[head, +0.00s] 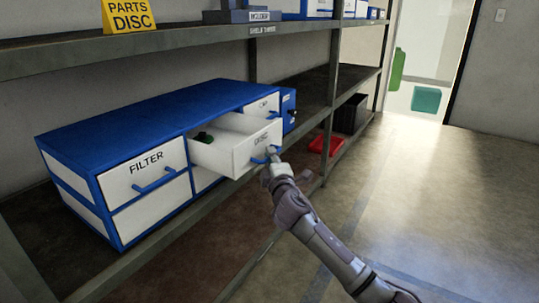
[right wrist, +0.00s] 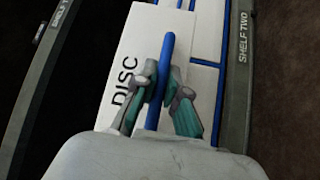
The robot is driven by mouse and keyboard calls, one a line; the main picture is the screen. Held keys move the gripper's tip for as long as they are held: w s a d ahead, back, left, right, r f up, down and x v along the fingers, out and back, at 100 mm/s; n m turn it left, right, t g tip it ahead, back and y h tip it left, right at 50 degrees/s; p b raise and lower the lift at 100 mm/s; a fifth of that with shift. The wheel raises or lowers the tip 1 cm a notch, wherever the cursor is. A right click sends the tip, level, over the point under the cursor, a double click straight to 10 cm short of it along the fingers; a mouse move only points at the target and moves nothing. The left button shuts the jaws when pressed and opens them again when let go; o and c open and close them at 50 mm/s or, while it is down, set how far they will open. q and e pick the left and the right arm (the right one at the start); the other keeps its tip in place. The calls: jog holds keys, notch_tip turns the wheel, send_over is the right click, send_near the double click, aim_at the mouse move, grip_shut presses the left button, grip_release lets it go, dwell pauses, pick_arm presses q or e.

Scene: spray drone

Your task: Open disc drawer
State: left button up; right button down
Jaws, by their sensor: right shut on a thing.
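The disc drawer (head: 242,146) is a white drawer in the blue and white cabinet (head: 130,113) on the shelf. It stands pulled out, and a dark green item (head: 205,137) shows inside it. My right gripper (head: 272,155) is at the drawer's front. In the right wrist view my right gripper (right wrist: 162,92) has its fingers on both sides of the blue handle (right wrist: 168,50), shut on it. The word DISC (right wrist: 126,82) reads beside the handle. My left gripper is not in view.
A FILTER drawer (head: 145,170) is shut at the left of the cabinet. A yellow PARTS DISC sign (head: 129,15) stands on the upper shelf. A red tray (head: 326,145) and a black crate (head: 351,113) are further back. The floor at the right is clear.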

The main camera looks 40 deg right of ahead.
jog(key=shift+f, duration=0.1)
jog(key=c, duration=1.2)
grip_release()
jog(key=v, duration=1.2)
jog(key=shift+a, duration=0.1)
